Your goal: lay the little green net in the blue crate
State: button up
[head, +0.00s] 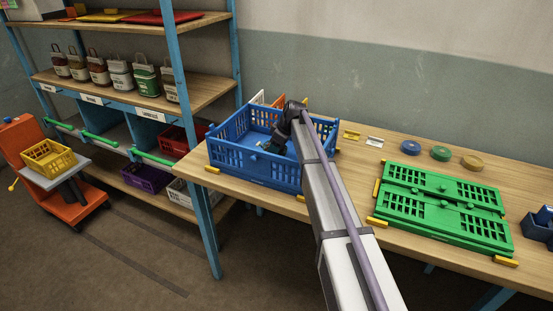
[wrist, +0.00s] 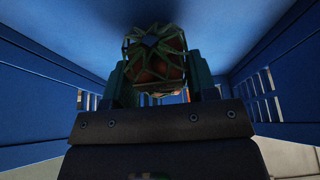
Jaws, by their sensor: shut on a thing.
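The blue crate (head: 235,162) stands upright and open on the wooden table in the head view. My gripper (head: 270,146) is down inside it, close to its floor. In the wrist view my gripper (wrist: 157,80) is shut on the little green net (wrist: 155,50), a green mesh with reddish-brown contents showing through. The blue crate walls (wrist: 40,85) rise on both sides of it in the wrist view. My arm hides part of the crate in the head view, and the net is too small and shaded to make out there. I cannot tell whether the net touches the crate floor.
A green folded crate (head: 440,207) lies flat to the right on the table (head: 350,175). Blue, green and tan rolls (head: 440,153) lie behind it. Dark blue bins (head: 540,225) stand at the right edge. A shelf with several small sacks (head: 146,80) stands at left.

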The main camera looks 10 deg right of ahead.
notch_tip(320, 180, down, 3)
jog(key=shift+w+f+b, duration=0.1)
jog(key=shift+b, duration=0.6)
jog(key=shift+r, duration=0.35)
jog(key=shift+f, duration=0.2)
jog(key=o, duration=1)
jog(key=p+v, duration=1.2)
jog(key=v, duration=0.1)
jog(key=s+a+r+m+g+p, duration=0.1)
jog(key=s+r+p, duration=0.1)
jog(key=s, duration=0.4)
jog(key=s+a+r+g+p, duration=0.1)
jog(key=s+a+r+p, duration=0.15)
jog(key=s, duration=0.35)
jog(key=s+f+m+h+b, duration=0.1)
jog(key=s+f+m, duration=0.1)
jog(key=s, duration=0.6)
jog(key=s+f+m+h+b, duration=0.1)
jog(key=s+m, duration=0.3)
jog(key=s, duration=0.5)
jog(key=s+a+f+m+h+b, duration=0.1)
jog(key=s+f+m+b, duration=0.2)
jog(key=s, duration=0.6)
jog(key=shift+s+f+m+g+h, duration=0.1)
jog(key=shift+f+m+g+h, duration=0.15)
jog(key=shift+m+h, duration=0.2)
